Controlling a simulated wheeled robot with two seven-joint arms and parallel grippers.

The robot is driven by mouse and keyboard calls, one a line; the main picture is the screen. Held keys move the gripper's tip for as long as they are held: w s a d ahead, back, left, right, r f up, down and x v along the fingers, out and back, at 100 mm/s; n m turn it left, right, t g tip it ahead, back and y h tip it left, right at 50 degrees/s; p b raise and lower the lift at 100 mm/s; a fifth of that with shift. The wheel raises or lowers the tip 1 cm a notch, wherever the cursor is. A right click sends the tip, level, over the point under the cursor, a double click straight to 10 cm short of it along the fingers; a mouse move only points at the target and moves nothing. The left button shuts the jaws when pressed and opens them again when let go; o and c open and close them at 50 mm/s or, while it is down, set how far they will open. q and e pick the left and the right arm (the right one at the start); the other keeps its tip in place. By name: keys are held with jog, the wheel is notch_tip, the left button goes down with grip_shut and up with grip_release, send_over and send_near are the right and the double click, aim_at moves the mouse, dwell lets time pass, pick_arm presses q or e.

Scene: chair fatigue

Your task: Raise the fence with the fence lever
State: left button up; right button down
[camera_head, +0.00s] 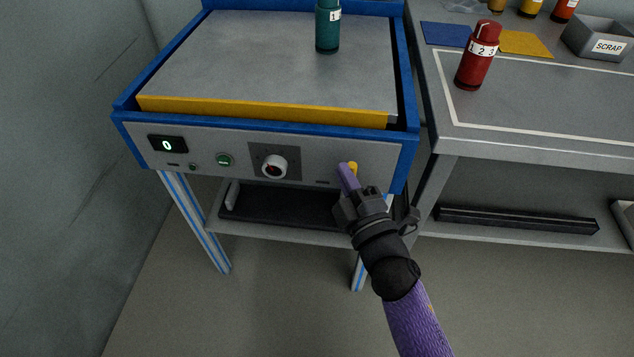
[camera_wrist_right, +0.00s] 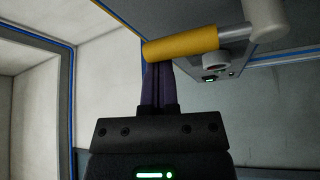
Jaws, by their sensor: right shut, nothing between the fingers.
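The fence lever has a yellow grip (camera_head: 353,167), which shows at the right end of the grey front panel, mostly hidden behind my right gripper (camera_head: 346,175). In the right wrist view its yellow handle (camera_wrist_right: 180,44) lies nearly level on a grey rod. My right gripper's purple fingers (camera_wrist_right: 158,82) are shut with nothing between them. Their tips are at the handle's left part; I cannot tell whether they touch it. A yellow bar (camera_head: 260,112), which looks like the fence, runs along the front of the grey tabletop. My left gripper is not in view.
A teal bottle (camera_head: 327,28) stands on the blue-framed table (camera_head: 408,110). The panel has a dial (camera_head: 274,167), a green button (camera_head: 224,160) and a display reading 0 (camera_head: 167,144). A red bottle (camera_head: 477,57) and a scrap bin (camera_head: 600,40) stand on the right bench.

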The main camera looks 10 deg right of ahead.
pick_arm(q)
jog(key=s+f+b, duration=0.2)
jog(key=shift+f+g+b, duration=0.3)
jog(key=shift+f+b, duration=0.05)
jog(key=shift+b, duration=0.05)
pick_arm(e)
jog(key=d+m+t+h, duration=0.1)
jog(key=m, duration=0.1)
jog(key=d+m+t, duration=0.1)
jog(key=m, duration=0.1)
jog(key=s+d+f+m+t+h, duration=0.1)
jog(key=d+m, duration=0.1)
jog(key=m, duration=0.1)
jog(key=shift+s+h, duration=0.1)
jog(key=shift+h, duration=0.2)
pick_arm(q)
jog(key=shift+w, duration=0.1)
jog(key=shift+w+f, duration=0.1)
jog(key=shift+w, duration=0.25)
